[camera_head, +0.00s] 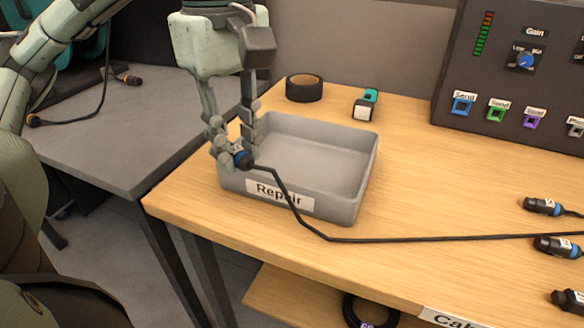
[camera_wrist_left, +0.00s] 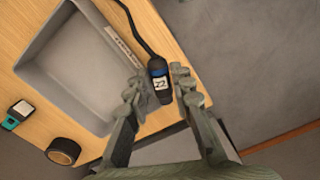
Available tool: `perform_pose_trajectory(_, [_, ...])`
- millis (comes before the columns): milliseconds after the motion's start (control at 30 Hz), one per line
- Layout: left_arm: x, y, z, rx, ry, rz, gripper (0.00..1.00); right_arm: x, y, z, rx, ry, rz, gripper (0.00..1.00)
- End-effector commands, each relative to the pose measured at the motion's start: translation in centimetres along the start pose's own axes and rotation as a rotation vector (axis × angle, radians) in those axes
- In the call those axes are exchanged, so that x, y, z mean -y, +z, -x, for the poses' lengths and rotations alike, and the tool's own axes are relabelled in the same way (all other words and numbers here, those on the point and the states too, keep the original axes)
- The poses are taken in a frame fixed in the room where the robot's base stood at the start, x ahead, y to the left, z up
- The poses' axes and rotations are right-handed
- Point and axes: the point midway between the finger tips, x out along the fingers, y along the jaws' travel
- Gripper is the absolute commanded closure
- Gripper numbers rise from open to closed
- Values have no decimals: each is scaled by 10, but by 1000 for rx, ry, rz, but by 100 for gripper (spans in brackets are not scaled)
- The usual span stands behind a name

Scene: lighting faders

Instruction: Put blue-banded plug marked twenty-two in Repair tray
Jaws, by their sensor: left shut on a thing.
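My left gripper (camera_head: 233,157) is shut on a black plug with a blue band, marked 22 in the left wrist view (camera_wrist_left: 160,83). In the head view the plug (camera_head: 243,160) shows at the near left corner of the grey Repair tray (camera_head: 342,206). In the left wrist view it shows beside the tray's labelled wall, apart from the tray's inside floor (camera_wrist_left: 75,65). Its height above the tray is hard to tell. A black cable runs from it across the tray's front and right along the table. My right gripper is not in view.
More plugs, two with blue bands (camera_head: 543,205) (camera_head: 557,247), lie at the right. A black tape roll (camera_head: 304,88) and a teal-and-black device (camera_head: 366,104) stand behind the tray. A console (camera_head: 510,75) stands at the back right. The tray looks empty.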

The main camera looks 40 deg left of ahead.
Motion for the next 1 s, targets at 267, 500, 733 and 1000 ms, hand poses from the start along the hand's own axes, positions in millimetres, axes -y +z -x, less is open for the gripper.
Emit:
perform_pose_trajectory(267, [-60,-2,-38,2,-7,1,100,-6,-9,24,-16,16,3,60])
perform_pose_trajectory(500, [-100,-4,-61,1,-3,1,100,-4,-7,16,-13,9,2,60])
perform_pose_trajectory(733, [-106,-5,-82,0,-5,1,100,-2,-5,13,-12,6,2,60])
perform_pose_trajectory(1000, [-106,-5,-106,0,-1,0,100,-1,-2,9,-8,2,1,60])
